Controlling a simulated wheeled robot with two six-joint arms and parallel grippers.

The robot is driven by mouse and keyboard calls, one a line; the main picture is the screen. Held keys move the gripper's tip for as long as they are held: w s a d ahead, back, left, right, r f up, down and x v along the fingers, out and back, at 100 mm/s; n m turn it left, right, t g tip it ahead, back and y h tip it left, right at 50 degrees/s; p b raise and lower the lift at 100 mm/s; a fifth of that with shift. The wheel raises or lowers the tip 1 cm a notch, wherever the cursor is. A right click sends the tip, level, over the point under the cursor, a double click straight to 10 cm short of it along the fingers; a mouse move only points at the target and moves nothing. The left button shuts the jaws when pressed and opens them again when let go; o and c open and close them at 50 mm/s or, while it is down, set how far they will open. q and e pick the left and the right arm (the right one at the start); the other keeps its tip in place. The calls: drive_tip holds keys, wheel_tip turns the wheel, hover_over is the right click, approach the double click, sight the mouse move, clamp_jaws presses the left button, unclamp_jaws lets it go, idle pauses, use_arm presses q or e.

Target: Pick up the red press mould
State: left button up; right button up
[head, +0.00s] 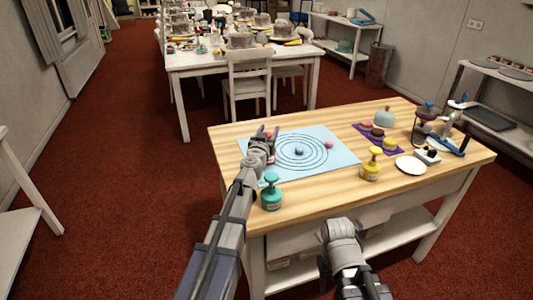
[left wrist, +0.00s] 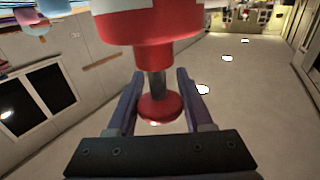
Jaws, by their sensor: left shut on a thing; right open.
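The red press mould (left wrist: 148,28) fills the top middle of the left wrist view, with a white band, a grey stem and a round red knob (left wrist: 160,108). My left gripper (left wrist: 160,95) is shut on it, one finger on each side of the stem and knob. In the head view my left gripper (head: 268,133) is over the left part of the light blue mat (head: 313,172); a little red shows beside it, mostly hidden by the hand. My right gripper (head: 341,230) is low in front of the table; its fingers are hard to make out.
A teal pump bottle (head: 271,194) stands near the table's front edge. A yellow pump bottle (head: 371,166), a white plate (head: 410,166) and a purple mat (head: 364,128) are to the right. Small blue (head: 299,151) and pink (head: 329,145) pieces lie on the blue mat.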

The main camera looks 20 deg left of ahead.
use_arm(q)
clamp_jaws()
drive_tip(key=shift+r, duration=0.2)
idle(0.6)
wheel_tip(320, 180, up, 10)
drive_tip(key=p, duration=1)
drive_tip(key=shift+f, duration=0.15)
